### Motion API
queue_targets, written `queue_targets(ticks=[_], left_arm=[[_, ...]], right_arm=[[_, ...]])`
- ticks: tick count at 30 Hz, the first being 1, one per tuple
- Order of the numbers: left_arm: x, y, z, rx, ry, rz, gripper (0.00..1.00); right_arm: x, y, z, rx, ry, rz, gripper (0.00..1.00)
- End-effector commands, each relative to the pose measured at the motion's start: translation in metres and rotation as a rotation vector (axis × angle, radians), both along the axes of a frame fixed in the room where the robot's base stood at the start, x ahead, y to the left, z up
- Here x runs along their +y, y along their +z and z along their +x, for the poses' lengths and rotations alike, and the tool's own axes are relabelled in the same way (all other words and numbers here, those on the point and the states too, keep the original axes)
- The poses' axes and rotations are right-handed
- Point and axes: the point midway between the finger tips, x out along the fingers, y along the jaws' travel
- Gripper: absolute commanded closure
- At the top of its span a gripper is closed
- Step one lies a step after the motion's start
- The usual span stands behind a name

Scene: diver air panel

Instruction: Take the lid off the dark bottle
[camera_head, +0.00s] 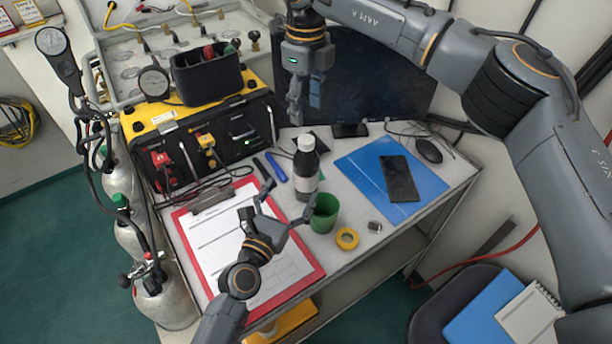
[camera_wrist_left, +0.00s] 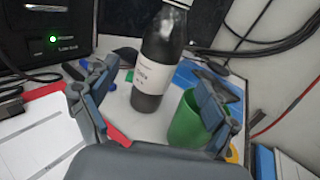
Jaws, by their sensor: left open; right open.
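The dark bottle (camera_head: 305,172) stands upright on the table with a white lid (camera_head: 306,142) on top and a pale label around it. It also shows in the left wrist view (camera_wrist_left: 150,88), between my left fingers and beyond them. My left gripper (camera_head: 284,204) is open and empty, low in front of the bottle, with its fingertips spread toward it. My right gripper (camera_head: 305,110) points down above and just behind the bottle, apart from the lid. In the left wrist view the lid is partly out at the top edge.
A green cup (camera_head: 324,213) stands close to the bottle's right, near my left finger. A yellow tape roll (camera_head: 347,239), a blue folder (camera_head: 425,190) with a phone (camera_head: 399,178), and a red clipboard (camera_head: 303,243) lie around. A monitor (camera_head: 380,80) stands behind.

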Motion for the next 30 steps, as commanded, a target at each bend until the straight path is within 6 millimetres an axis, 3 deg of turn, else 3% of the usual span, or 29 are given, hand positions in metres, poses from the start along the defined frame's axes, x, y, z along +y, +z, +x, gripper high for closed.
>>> queue_targets(ticks=[6, 13, 27, 30], left_arm=[[-0.019, 0.001, 0.041, -0.001, -0.002, 0.001, 0.14], [-0.032, 0.001, 0.072, -0.002, -0.001, 0.001, 0.14], [-0.037, 0.0, 0.084, 0.001, -0.002, 0.001, 0.14], [-0.037, 0.0, 0.084, 0.001, -0.002, 0.001, 0.32]], right_arm=[[0.0, 0.0, 0.0, 0.001, 0.001, 0.002, 0.48], [0.001, 0.0, 0.0, 0.001, 0.001, 0.003, 0.48], [0.001, 0.0, 0.0, 0.001, 0.001, 0.003, 0.48], [0.001, 0.0, 0.0, 0.001, 0.001, 0.003, 0.48]])
